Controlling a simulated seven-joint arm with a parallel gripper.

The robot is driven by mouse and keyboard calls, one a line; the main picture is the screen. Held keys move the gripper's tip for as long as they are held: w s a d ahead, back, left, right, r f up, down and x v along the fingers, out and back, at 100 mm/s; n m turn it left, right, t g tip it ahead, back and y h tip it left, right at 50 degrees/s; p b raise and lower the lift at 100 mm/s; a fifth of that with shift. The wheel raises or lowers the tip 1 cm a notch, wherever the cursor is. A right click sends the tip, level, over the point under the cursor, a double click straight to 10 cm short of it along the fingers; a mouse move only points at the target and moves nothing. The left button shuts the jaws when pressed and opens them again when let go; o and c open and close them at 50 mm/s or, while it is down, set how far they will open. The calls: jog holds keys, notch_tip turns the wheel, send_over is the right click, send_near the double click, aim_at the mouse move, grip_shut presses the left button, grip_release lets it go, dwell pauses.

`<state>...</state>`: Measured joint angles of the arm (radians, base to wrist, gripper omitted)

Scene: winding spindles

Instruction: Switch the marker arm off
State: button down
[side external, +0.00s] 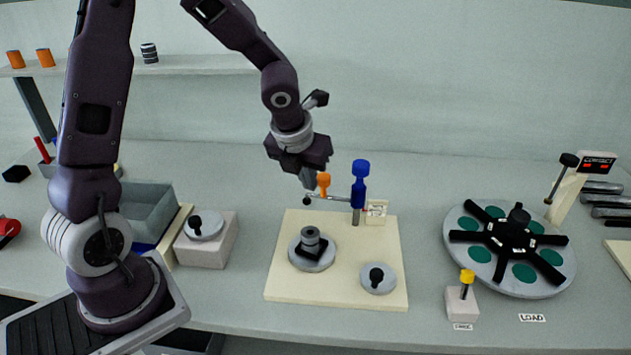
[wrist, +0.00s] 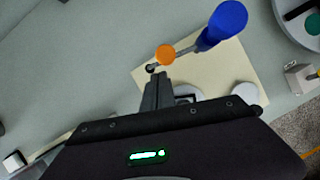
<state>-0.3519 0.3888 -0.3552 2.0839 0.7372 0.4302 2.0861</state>
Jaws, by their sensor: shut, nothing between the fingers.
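A blue-topped post (side external: 360,185) stands at the back of a cream board (side external: 385,298). A thin grey arm (side external: 340,198) reaches left from it, with an orange knob (side external: 323,181) standing on it and a small dark ball (side external: 307,201) at its end. I take this to be the marker arm. My gripper (side external: 309,184) is shut and empty, pointing down just left of the orange knob. In the wrist view, the fingertips (wrist: 158,78) sit close to the orange knob (wrist: 165,54) and the ball; I cannot tell whether they touch. The blue post (wrist: 225,22) is right of them.
On the board are a grey disc with a black-and-grey spindle (side external: 311,245) and a disc with a black knob (side external: 377,278). A small label plate (side external: 376,212) stands beside the post. A turntable (side external: 468,258) is right; a grey bin (side external: 150,208) is left.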

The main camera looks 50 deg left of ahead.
jog(key=s+d+r, duration=0.2)
jog(key=s+r, duration=0.4)
jog(key=r, duration=0.3)
jog(key=shift+s, duration=0.3)
jog(key=shift+r, duration=0.1)
